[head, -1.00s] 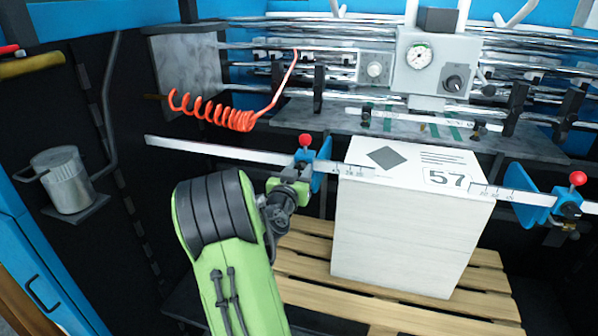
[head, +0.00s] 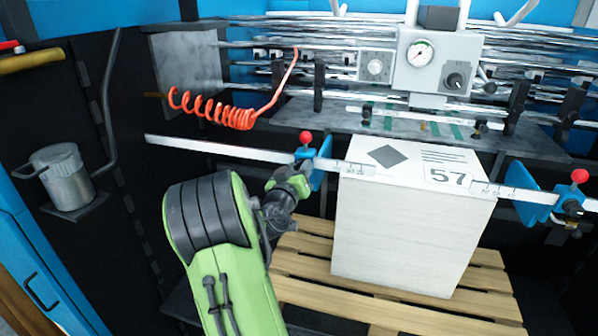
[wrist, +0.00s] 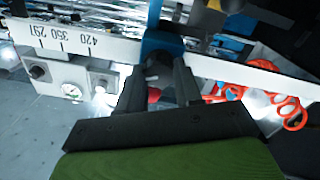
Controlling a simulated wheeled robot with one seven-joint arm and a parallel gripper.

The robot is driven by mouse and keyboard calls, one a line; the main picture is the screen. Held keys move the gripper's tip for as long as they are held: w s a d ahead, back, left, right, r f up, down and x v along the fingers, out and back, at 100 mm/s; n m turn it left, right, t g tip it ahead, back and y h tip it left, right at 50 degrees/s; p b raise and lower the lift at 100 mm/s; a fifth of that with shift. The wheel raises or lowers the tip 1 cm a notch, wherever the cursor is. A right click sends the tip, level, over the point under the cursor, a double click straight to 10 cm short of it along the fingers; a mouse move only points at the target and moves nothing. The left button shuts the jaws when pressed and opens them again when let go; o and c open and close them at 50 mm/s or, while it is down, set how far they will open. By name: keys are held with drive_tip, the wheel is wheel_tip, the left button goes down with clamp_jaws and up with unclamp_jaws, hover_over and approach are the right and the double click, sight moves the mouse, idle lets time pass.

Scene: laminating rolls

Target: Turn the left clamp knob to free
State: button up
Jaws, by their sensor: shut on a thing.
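The left clamp (head: 320,172) is blue, with a red ball (head: 305,138) on top, and sits on the white ruler bar (head: 225,151) at the left of the paper stack. My gripper (head: 300,170) is at the front of this clamp, where its knob would be. In the wrist view my gripper (wrist: 159,80) has both dark fingers pointing at the blue clamp (wrist: 160,45), with a dark part between the tips. The jaws are shut on the left clamp knob, which the fingers mostly hide. The knob's angle cannot be read.
The paper stack (head: 410,230) marked 57 stands on a wooden pallet (head: 330,305) to the right. A right clamp (head: 540,205) has its own red ball. A coiled orange hose (head: 215,110) hangs behind the bar. A metal can (head: 65,180) is at the left.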

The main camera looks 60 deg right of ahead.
drive_tip(key=n, duration=0.3)
drive_tip(key=shift+n, duration=0.4)
drive_tip(key=n+p, duration=0.1)
drive_tip(key=n, duration=0.2)
drive_tip(key=shift+w+r+n, duration=0.1)
drive_tip(key=shift+n, duration=0.2)
drive_tip(key=n+p, duration=0.2)
drive_tip(key=n, duration=0.3)
drive_tip(key=shift+n, duration=0.4)
drive_tip(key=o, duration=1)
drive_tip(key=shift+f, duration=0.2)
